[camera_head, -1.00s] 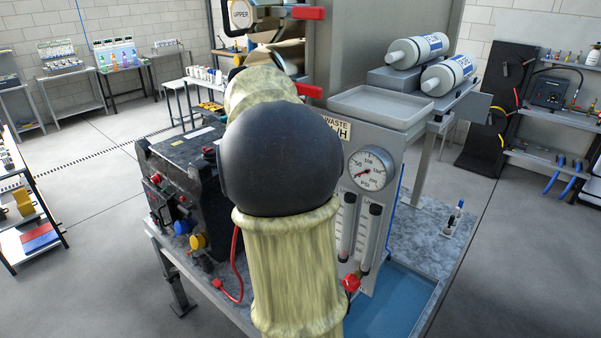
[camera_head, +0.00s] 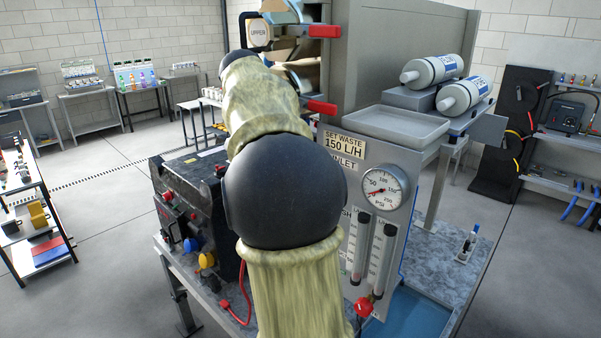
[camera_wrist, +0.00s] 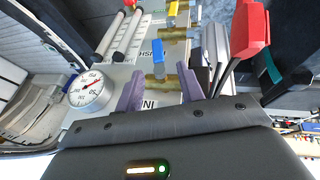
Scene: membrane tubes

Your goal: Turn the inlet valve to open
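In the wrist view, a brass valve (camera_wrist: 171,82) with a blue handle (camera_wrist: 158,58) sticks out of the grey panel, close to a partly covered label starting "IN". My gripper (camera_wrist: 162,85) has two purple fingers, spread apart on either side of this valve. I cannot tell whether either finger touches it. A second brass valve (camera_wrist: 170,22) with a yellow handle lies farther up, near a partly hidden label. In the head view, my arm hides the gripper and both valves. The "INLET" label (camera_head: 343,162) shows there, partly covered, under the "SET WASTE 150 L/H" sign (camera_head: 343,142).
A pressure gauge (camera_head: 384,188) sits on the panel, its needle low. Two flow meter tubes (camera_head: 370,250) stand below it, above a red knob (camera_head: 363,307). A red-handled part (camera_wrist: 249,30) with dark cables stands right of my gripper. A black pump unit (camera_head: 190,205) is left of my arm.

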